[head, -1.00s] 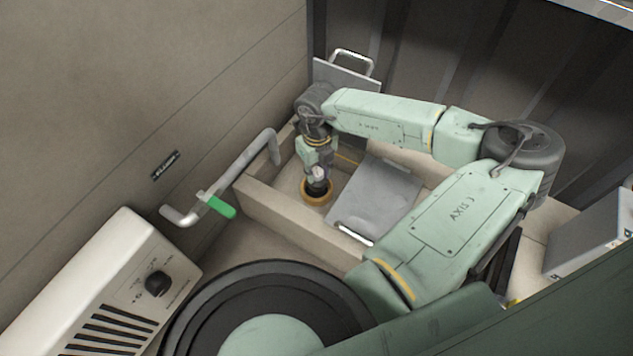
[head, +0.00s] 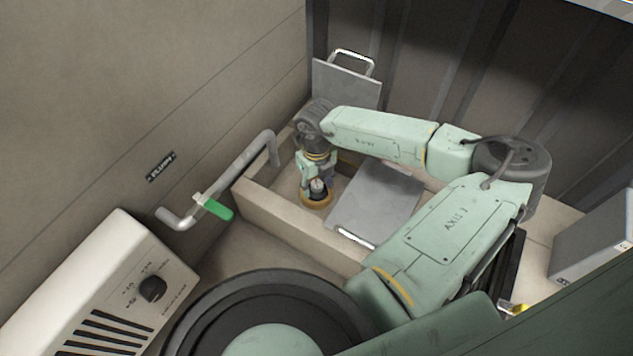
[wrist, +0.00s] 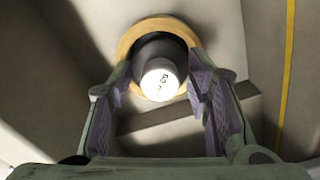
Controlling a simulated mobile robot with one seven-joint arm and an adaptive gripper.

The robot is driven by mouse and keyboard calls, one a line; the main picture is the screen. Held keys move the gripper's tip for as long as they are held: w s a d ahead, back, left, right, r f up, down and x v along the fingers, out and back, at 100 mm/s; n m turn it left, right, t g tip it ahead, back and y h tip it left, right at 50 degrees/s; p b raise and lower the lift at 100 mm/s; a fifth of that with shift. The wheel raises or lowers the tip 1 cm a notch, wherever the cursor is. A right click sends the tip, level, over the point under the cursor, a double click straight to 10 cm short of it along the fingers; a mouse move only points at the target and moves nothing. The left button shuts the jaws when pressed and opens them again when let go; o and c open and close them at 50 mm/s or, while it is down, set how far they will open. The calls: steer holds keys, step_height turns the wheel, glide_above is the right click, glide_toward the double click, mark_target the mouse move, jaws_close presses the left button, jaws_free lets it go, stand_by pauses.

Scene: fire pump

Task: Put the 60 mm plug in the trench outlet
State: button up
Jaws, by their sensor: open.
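The plug (wrist: 160,80) is a dark cylinder with a white, marked top. It sits within the orange-brown ring of the trench outlet (wrist: 128,42) in the wrist view. In the head view the plug (head: 317,186) stands about upright in the ring (head: 316,204) on the trench floor. How deep it sits cannot be told. My gripper (wrist: 160,72) is open, pointing down, with its fingers spread to either side of the plug and gaps visible beside the white top. It also shows in the head view (head: 316,180), right over the outlet.
A grey cover plate (head: 378,200) lies across the trench just right of the outlet. Another plate with a handle (head: 346,82) leans at the back wall. The trench rim (head: 290,222) runs in front. A pipe with a green lever (head: 217,209) stands left, near a white heater (head: 105,290).

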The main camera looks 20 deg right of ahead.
mark_target(316, 183)
steer(key=shift+r, duration=0.1)
step_height(316, 183, up, 12)
steer(key=p, duration=0.4)
stand_by(1.5)
